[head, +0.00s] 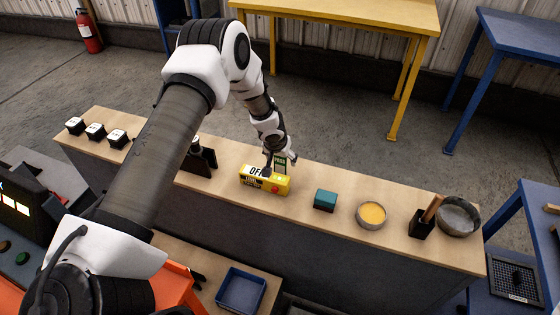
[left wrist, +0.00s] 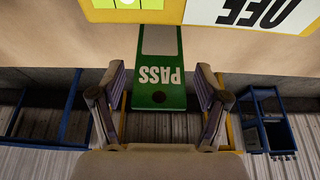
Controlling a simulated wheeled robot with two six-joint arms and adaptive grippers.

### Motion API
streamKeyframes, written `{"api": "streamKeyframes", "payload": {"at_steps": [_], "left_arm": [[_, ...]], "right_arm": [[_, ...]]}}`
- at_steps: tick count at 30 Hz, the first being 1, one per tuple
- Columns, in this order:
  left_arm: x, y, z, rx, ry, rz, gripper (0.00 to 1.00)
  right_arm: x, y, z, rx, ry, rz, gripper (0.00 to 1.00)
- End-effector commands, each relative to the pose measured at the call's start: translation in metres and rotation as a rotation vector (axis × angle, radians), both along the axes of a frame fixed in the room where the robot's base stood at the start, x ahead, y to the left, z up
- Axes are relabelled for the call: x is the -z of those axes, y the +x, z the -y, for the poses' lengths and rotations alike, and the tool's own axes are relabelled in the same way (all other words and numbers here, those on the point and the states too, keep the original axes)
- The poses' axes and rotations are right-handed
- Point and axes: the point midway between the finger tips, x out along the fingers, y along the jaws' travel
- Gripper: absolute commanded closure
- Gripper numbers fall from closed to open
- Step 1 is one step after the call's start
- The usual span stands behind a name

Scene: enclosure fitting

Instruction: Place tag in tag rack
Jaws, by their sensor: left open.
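A green tag (left wrist: 158,98) with white PASS lettering and a pale end shows in the left wrist view, upside down. It also shows in the head view (head: 281,166) as a small dark green piece standing at the yellow box (head: 251,182) marked OFF. My left gripper (head: 280,158) is over this box, its fingers open on either side of the tag, with gaps in the left wrist view. The pale end of the tag meets the box area; I cannot tell whether it is seated in a slot. No rack is clearly identifiable. My right gripper is not in view.
On the bench (head: 345,232), a black holder (head: 201,160) stands left of the box. A teal block (head: 325,199), a yellow-filled bowl (head: 371,215), a black cup (head: 421,224) and a grey bowl (head: 457,217) stand to the right. Several white-topped pieces (head: 95,131) are far left.

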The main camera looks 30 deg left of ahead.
Motion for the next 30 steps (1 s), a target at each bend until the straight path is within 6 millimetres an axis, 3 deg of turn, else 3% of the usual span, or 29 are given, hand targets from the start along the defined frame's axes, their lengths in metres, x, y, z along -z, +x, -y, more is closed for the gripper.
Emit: {"api": "streamKeyframes", "payload": {"at_steps": [2, 3, 7, 11, 12, 22, 26, 30], "left_arm": [[0.001, 0.0, 0.0, 0.0, 0.0, 0.0, 0.25], [0.001, 0.0, 0.0, 0.0, 0.0, 0.0, 0.32], [0.001, 0.0, 0.0, 0.0, 0.0, 0.0, 0.78], [0.001, -0.001, 0.0, 0.0, 0.0, -0.001, 0.8], [0.001, -0.001, 0.0, 0.0, 0.0, -0.001, 0.84], [-0.007, 0.0, 0.0, 0.0, 0.0, 0.0, 0.84], [-0.026, 0.0, 0.0, 0.0, -0.002, 0.001, 0.84], [-0.062, 0.0, 0.0, -0.001, -0.003, 0.004, 0.84]], "right_arm": [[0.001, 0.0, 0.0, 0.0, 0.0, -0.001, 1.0], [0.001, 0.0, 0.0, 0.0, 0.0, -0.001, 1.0], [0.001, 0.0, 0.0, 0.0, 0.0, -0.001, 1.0], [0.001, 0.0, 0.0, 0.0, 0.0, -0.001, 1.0], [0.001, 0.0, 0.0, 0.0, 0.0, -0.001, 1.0], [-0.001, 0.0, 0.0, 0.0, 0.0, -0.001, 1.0], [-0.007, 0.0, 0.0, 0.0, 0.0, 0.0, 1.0], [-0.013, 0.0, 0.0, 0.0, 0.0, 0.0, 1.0]]}}
